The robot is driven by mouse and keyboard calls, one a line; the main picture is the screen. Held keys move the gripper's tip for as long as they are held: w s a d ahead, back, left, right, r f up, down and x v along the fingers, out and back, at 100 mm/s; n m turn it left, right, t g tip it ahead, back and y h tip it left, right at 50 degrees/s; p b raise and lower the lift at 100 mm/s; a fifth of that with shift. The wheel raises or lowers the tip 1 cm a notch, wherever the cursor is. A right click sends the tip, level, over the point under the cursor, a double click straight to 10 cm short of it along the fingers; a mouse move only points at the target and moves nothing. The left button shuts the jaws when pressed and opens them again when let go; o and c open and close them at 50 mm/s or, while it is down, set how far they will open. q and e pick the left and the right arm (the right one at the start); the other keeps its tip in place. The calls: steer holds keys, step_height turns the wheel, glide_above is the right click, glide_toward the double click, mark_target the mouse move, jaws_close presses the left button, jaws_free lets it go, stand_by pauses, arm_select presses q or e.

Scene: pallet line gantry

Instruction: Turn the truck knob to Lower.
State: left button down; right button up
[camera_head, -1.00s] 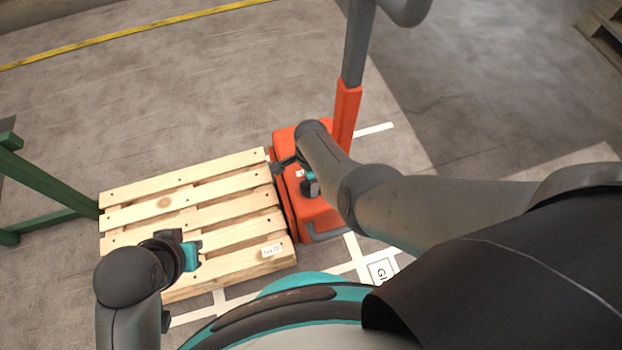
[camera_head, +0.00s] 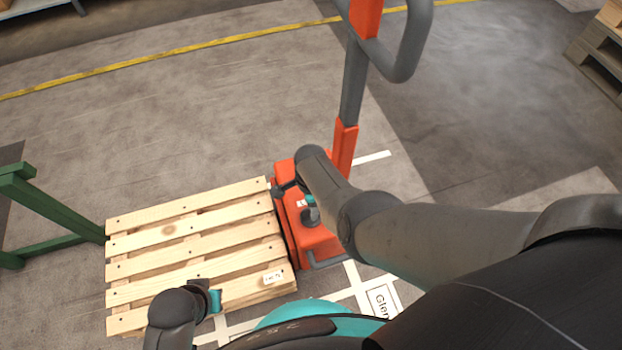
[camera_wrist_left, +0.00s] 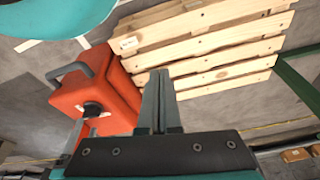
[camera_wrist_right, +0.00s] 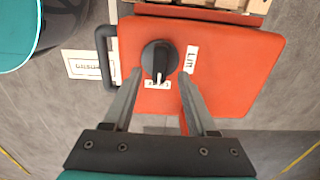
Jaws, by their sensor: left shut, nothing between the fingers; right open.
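The pallet truck's orange body (camera_head: 318,240) stands at the right end of the pallet. In the right wrist view its black round knob (camera_wrist_right: 158,56) shows a white pointer line aimed down the picture at a small label (camera_wrist_right: 157,85) too small to read surely. A "Lift" label (camera_wrist_right: 191,60) is right of the knob. My right gripper (camera_wrist_right: 160,73) is open, its fingertips on either side of the knob's lower part; contact cannot be told. My left gripper (camera_wrist_left: 160,74) is shut and empty, over the pallet's near side in the head view (camera_head: 217,300).
The slatted wooden pallet (camera_head: 190,245) lies left of the truck. A green frame (camera_head: 55,210) stands further left. The truck's tall handle (camera_head: 352,90) rises behind my right forearm. Open floor lies beyond, up to a yellow line (camera_head: 200,45).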

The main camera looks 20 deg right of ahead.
step_height(320, 180, up, 5)
steer(key=p, duration=0.4)
steer(key=shift+f, duration=0.2)
arm_select(q)
steer(key=s+a+f+p, duration=0.3)
steer(key=s+f, duration=0.1)
steer(key=s, duration=0.3)
steer(key=s+a+f+g+p, duration=0.1)
steer(key=s+a+f+p, duration=0.2)
steer(key=s, duration=0.3)
steer(key=shift+s+a+f+y, duration=0.3)
steer(key=shift+s+f, duration=0.05)
steer(key=shift+f, duration=0.45)
arm_select(e)
step_height(320, 180, up, 6)
steer(key=shift+r, duration=0.15)
